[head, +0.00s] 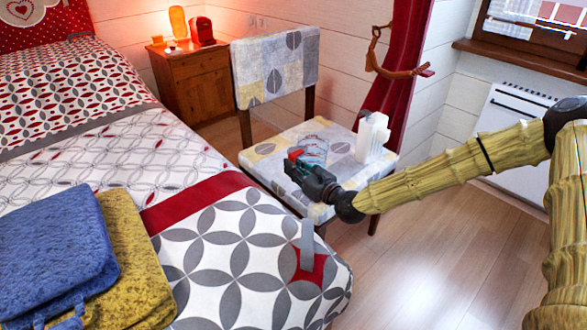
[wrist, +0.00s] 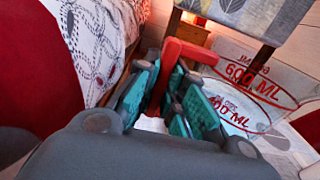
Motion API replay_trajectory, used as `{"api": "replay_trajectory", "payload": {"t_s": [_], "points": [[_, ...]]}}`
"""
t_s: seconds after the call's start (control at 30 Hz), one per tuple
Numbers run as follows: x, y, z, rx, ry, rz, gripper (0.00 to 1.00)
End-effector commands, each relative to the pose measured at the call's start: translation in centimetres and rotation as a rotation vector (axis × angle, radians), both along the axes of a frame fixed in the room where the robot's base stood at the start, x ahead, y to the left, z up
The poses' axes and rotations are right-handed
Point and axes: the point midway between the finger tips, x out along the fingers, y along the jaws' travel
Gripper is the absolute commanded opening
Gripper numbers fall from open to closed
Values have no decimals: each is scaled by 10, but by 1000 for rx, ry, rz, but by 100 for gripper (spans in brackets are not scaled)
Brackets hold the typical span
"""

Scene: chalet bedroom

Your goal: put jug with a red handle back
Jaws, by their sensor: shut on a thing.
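The jug (head: 313,149) is clear, with red markings and a red handle. In the head view it shows over the chair seat; I cannot tell whether it rests on it or is held just above. My gripper (head: 296,158) is at the jug's left side. In the wrist view my gripper's teal fingers (wrist: 170,95) are shut on the red handle (wrist: 183,52). The jug's clear wall (wrist: 240,90), with red print reading 600 ML, shows to the right of the fingers. The jug's base is hidden or unclear.
The patterned chair (head: 262,150) stands beside the bed (head: 235,235). A white bottle-like container (head: 372,137) stands on the seat, right of the jug. A wooden nightstand (head: 195,88) holds orange and red items behind. A red curtain (head: 402,50) hangs behind the chair. Floor is free at the right.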

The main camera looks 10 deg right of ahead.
Motion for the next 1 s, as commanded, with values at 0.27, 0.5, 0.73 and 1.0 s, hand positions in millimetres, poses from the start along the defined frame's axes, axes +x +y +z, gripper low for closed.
{"api": "replay_trajectory", "payload": {"t_s": [0.27, 0.5, 0.73, 1.0], "points": [[0, 0, -2, 0, 0, 0, 32], [0, 0, -2, 0, 0, 0, 32], [-13, -10, 3, 0, 1, -2, 32], [-55, -36, 4, 1, 3, -2, 32]]}}
